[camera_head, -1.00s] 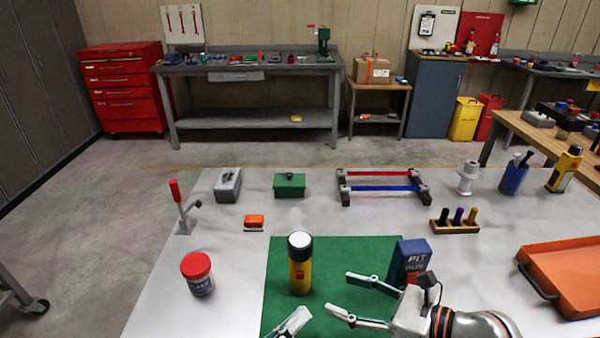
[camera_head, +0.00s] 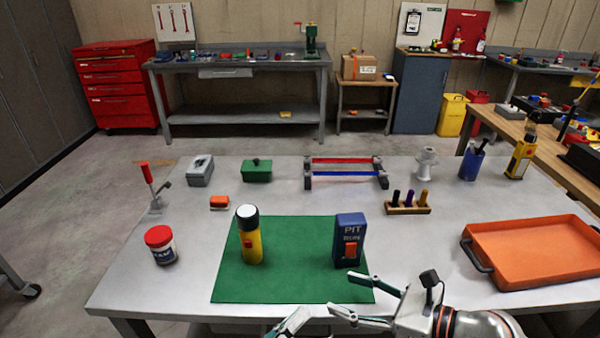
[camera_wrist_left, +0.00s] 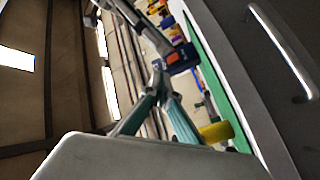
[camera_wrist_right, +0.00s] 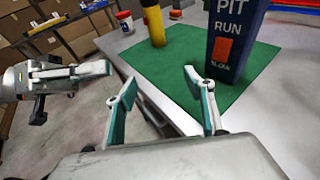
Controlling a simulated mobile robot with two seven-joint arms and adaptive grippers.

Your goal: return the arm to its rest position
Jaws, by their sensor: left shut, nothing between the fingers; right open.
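My right gripper (camera_head: 350,297) is open and empty at the table's front edge, just below the green mat (camera_head: 290,285). It also shows open in the right wrist view (camera_wrist_right: 160,84), its fingers apart in front of the blue PIT box (camera_wrist_right: 236,40). My left gripper (camera_head: 298,322) shows only in part at the bottom of the head view, in front of the table edge. In the left wrist view (camera_wrist_left: 158,66) its fingertips meet with nothing between them. The blue PIT box (camera_head: 348,242) and a yellow-and-black flashlight (camera_head: 250,240) stand upright on the mat.
The grey table (camera_head: 420,240) also bears a red-lidded jar (camera_head: 161,247) at left, an orange tray (camera_head: 535,252) at right, a wooden holder (camera_head: 408,210) and a red-and-blue-barred rack (camera_head: 345,173). Bare floor (camera_head: 60,230) lies left of the table.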

